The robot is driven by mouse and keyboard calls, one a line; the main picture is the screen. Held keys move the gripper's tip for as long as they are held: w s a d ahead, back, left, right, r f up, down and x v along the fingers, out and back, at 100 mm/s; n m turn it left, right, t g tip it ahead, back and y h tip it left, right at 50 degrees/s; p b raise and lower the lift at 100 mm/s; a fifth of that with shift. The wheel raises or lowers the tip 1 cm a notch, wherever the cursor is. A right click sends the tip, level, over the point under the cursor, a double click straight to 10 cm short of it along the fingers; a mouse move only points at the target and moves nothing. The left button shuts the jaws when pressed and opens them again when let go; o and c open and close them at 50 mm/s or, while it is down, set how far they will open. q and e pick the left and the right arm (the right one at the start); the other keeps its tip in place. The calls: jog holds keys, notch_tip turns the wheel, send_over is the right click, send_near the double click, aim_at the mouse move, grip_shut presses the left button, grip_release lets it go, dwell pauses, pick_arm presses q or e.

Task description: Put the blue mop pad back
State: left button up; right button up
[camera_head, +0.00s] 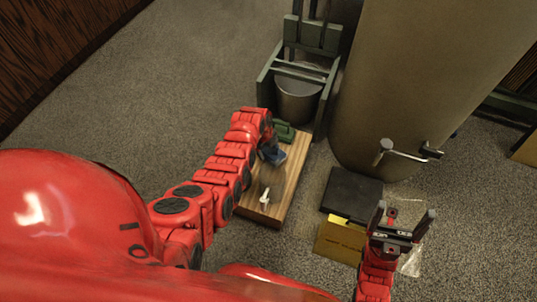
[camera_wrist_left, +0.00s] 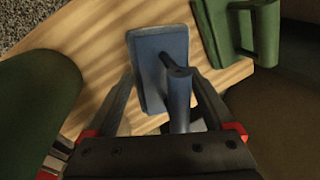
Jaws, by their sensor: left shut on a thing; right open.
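The blue mop pad (camera_head: 272,154) has a flat rectangular head and an upright handle. In the left wrist view the blue mop pad (camera_wrist_left: 153,58) shows its handle between the fingers of my left gripper (camera_wrist_left: 168,108), which is shut on it. In the head view my left gripper (camera_head: 268,141) is over the far part of a wooden board (camera_head: 285,190). I cannot tell whether the pad touches the board. A similar green pad (camera_head: 284,132) lies beyond it on the board, and shows in the left wrist view (camera_wrist_left: 232,35). My right gripper (camera_head: 404,222) is open and empty at the right.
A small white object (camera_head: 265,197) lies on the board's near part. A green frame (camera_head: 265,78) with a grey bucket (camera_head: 297,100) stands behind. A large tan cylinder (camera_head: 425,75), a black box (camera_head: 352,193) and a yellow box (camera_head: 340,241) stand right. Carpet at left is clear.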

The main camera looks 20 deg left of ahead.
pick_arm(q)
jog(key=shift+s+b+x, duration=0.1)
jog(key=shift+b+x, duration=0.15)
jog(key=shift+x, duration=0.4)
jog(key=shift+s+b+x, duration=0.15)
jog(key=shift+b+x, duration=0.1)
jog(key=shift+x, duration=0.35)
jog(key=shift+a, duration=0.1)
jog(key=shift+f, duration=0.25)
jog(key=o, duration=0.6)
jog(key=shift+c, duration=0.2)
jog(key=shift+r, duration=0.1)
